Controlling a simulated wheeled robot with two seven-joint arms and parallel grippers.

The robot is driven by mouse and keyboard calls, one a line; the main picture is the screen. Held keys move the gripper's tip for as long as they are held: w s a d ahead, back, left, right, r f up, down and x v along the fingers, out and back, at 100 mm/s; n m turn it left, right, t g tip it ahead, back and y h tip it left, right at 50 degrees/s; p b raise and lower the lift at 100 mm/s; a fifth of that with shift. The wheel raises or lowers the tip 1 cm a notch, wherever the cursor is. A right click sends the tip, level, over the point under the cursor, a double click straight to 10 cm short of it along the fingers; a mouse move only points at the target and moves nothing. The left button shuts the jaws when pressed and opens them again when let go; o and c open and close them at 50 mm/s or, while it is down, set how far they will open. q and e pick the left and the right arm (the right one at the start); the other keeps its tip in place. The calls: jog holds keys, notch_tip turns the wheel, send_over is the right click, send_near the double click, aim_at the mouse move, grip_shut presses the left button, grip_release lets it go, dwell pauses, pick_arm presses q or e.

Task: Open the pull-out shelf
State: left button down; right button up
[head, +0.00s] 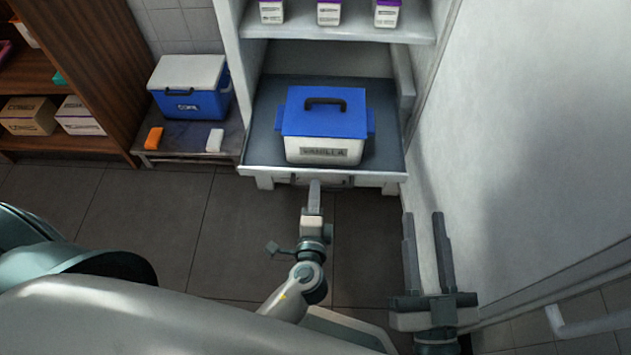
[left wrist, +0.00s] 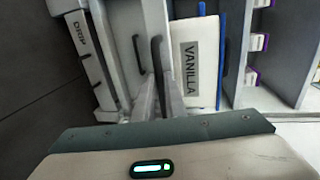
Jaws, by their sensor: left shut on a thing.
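The pull-out shelf (head: 264,130) is a grey tray with a pale front edge, low in the white cabinet in the head view. It carries a white tub with a blue lid (head: 325,112), labelled VANILLA. The tub also shows in the left wrist view (left wrist: 208,62), turned sideways. My left gripper (head: 314,184) is at the middle of the shelf's front edge, shut on the shelf's dark handle (left wrist: 157,55). The exact grip is partly hidden by the fingers. My right gripper (head: 428,240) is open and empty, to the right and in front of the cabinet.
Purple-topped containers (head: 329,12) stand on the upper shelf. A blue and white cooler (head: 190,88) stands on a low bench at left, with an orange item (head: 153,138) in front. A white wall panel (head: 530,130) is close on the right. The floor (head: 160,220) before the cabinet is clear.

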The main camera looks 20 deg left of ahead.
pick_arm(q)
jog(key=shift+s, duration=0.1)
jog(key=c, duration=1.8)
grip_release()
jog(key=shift+s+d, duration=0.1)
jog(key=shift+v, duration=3.65)
jog(key=shift+d, duration=0.1)
